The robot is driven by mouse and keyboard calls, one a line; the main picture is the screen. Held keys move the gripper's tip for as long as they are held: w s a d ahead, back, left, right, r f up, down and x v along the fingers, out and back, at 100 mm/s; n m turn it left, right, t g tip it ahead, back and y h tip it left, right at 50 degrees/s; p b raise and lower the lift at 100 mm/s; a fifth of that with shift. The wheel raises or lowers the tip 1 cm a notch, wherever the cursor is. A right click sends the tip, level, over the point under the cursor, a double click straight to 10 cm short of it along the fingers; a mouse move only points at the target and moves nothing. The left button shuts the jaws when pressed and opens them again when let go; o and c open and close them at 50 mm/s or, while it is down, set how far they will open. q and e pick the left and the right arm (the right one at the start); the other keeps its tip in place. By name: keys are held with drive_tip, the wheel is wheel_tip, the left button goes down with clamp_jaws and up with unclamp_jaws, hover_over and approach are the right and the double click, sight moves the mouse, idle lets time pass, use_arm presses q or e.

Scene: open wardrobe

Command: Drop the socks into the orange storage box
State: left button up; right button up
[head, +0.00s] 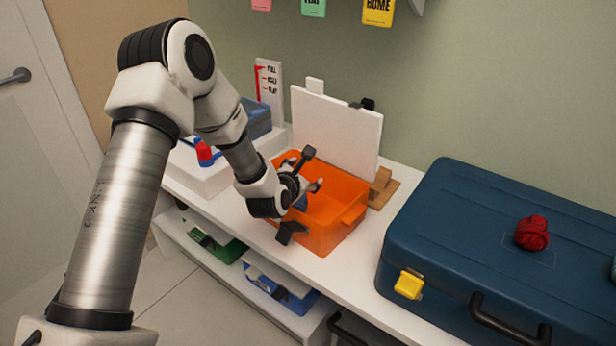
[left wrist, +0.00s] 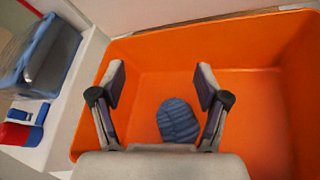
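The orange storage box (head: 335,212) stands open on the white shelf, and its floor fills much of the left wrist view (left wrist: 255,110). A blue rolled sock bundle (left wrist: 178,120) lies inside the box, seen past my fingers, and a bit of it shows in the head view (head: 301,203). My left gripper (head: 303,183) is over the box's left part. In the left wrist view its fingers (left wrist: 160,78) are apart with nothing clamped between them. A red sock bundle (head: 532,233) rests on the blue suitcase. My right gripper is not in view.
The closed blue suitcase (head: 460,230) fills the shelf at right; a greenish item is cut off at the right edge. A white panel (head: 337,130) stands behind the box. A blue bin (left wrist: 42,58) and a red-and-blue item (left wrist: 22,130) are left of it.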

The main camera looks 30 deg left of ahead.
use_arm(q)
drive_tip(key=v, duration=1.2)
